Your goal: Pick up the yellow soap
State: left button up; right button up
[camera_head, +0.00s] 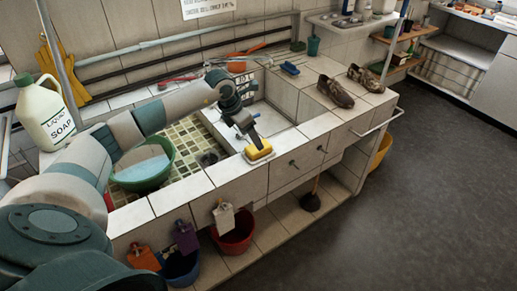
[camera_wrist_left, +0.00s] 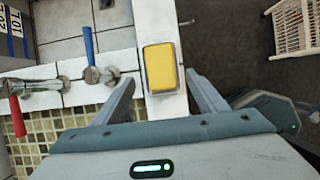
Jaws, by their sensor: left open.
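The yellow soap (camera_head: 258,149) lies on a pale dish or holder on the white tiled front ledge of the sink. In the left wrist view, the soap (camera_wrist_left: 160,68) is a yellow block with its long side pointing away from me. My left gripper (camera_head: 252,138) reaches down over the soap in the head view. In the wrist view, the left gripper (camera_wrist_left: 160,84) is open and empty, with one finger on each side of the soap's near half in the picture. The remaining height above the soap is hard to judge. My right gripper is not in view.
A green bowl (camera_head: 143,167) stands in the sink beside my left arm. A liquid soap jug (camera_head: 47,113) is at the left. Brown shoes (camera_head: 335,91) stand on the counter to the right. Taps with blue (camera_wrist_left: 89,45) and red handles lie left of the soap.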

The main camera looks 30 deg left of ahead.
aim_at(255, 148)
pick_arm(q)
jog(key=shift+w+d+f+p, duration=0.2)
jog(key=shift+f+p, duration=0.4)
jog(key=shift+p, duration=0.1)
jog(key=p+x, duration=0.1)
jog(key=x, duration=0.2)
jog(key=shift+w+f, duration=0.15)
jog(key=shift+f, duration=0.25)
jog(key=c, duration=1.2)
jog(key=shift+r, duration=0.15)
jog(key=shift+c, duration=0.2)
